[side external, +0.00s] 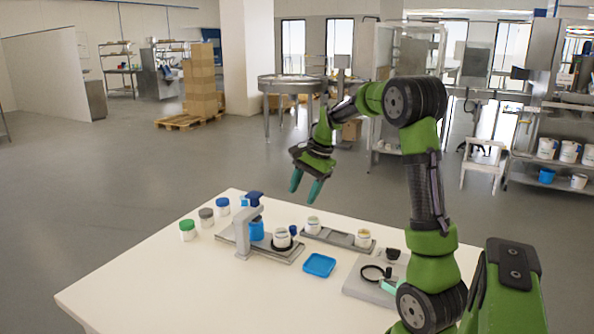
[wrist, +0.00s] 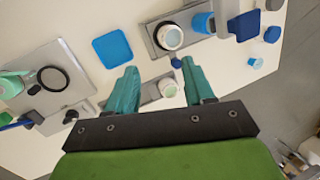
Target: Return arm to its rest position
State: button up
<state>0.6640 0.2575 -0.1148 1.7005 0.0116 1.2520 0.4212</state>
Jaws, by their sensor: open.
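My gripper (side external: 306,187) is raised well above the white table and points downward. Its two teal fingers are apart with nothing between them, which also shows in the wrist view (wrist: 158,92). My arm stands on the right side of the table in the side view. Below the gripper are a filling station (side external: 243,238) with a blue container (side external: 257,230) and a white jar (side external: 281,239) on its grey base. The white jar also shows in the wrist view (wrist: 170,37). The gripper touches none of these.
A grey tray (side external: 338,238) carries two jars, (side external: 313,224) and (side external: 363,238). Jars with green (side external: 187,230), grey and blue lids stand at the left. A grey plate (side external: 362,287) with a black ring is near the arm.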

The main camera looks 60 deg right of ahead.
jog(key=s+a+r+n+t, duration=0.1)
jog(key=s+a+n, duration=0.3)
jog(key=a, duration=0.5)
jog(key=s+a+r+n+t, duration=0.1)
jog(key=s+a+r+n, duration=0.1)
jog(key=a+n, duration=0.4)
jog(key=s+a+r+n+t, duration=0.1)
jog(key=s+a+n, duration=0.4)
jog(key=a, duration=0.9)
jog(key=shift+s+r+t+y, duration=0.3)
jog(key=shift+r+t+y, duration=0.05)
jog(key=shift+t+y, duration=0.05)
jog(key=shift+c, duration=0.2)
